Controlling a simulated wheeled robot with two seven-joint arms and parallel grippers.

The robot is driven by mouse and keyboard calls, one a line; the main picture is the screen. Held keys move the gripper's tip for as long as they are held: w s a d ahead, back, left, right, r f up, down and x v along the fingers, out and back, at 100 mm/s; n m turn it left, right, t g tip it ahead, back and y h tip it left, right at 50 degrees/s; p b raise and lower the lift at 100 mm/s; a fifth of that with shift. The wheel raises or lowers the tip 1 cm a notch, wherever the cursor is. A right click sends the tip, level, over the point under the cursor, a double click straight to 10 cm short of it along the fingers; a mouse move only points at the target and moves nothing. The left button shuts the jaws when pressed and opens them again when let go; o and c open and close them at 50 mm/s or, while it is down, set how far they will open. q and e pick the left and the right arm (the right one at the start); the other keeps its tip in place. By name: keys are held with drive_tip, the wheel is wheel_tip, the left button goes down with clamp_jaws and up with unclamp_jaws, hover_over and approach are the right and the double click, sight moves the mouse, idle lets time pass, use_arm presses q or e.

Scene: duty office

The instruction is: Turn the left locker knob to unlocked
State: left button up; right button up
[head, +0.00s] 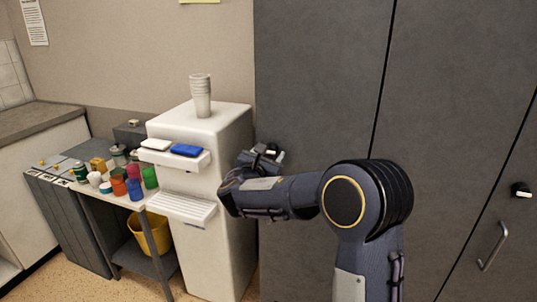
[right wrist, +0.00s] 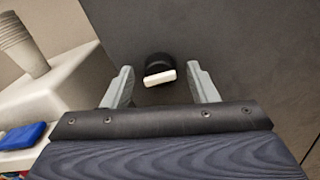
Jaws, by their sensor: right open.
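The left locker knob (right wrist: 159,70) is black with a white bar across its front. In the right wrist view it sits on the grey locker door, between and just beyond my two open fingertips. The white bar lies nearly level, slightly tilted. My right gripper (right wrist: 160,88) is open and empty, with a finger on each side of the knob and no clear contact. My left gripper is not in view.
A white water dispenser (head: 235,150) with stacked cups (head: 200,95) stands close left of the gripper. A second locker knob (head: 520,190) and a handle (head: 494,246) are on the right door. A small table with colored cups (head: 134,189) and a yellow bucket (head: 150,233) are further left.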

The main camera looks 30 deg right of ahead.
drive_tip(key=c, duration=1)
drive_tip(key=shift+o, duration=0.2)
drive_tip(key=shift+f+b, duration=0.1)
drive_tip(key=shift+b, duration=0.35)
drive_tip(key=m+b, duration=0.7)
drive_tip(key=b, duration=0.2)
drive_tip(key=m+b, duration=0.6)
drive_tip(key=b, duration=0.3)
drive_tip(key=shift+f+m, duration=0.2)
drive_tip(key=shift+m, duration=0.2)
drive_tip(key=m+b, duration=0.2)
drive_tip(key=shift+r+m+b, duration=0.1)
drive_tip(key=shift+m+b, duration=0.3)
drive_tip(key=shift+r+m+b, duration=0.1)
drive_tip(key=shift+m+b, duration=0.45)
drive_tip(key=shift+m, duration=0.15)
drive_tip(key=o, duration=1)
drive_tip(key=shift+c, duration=0.2)
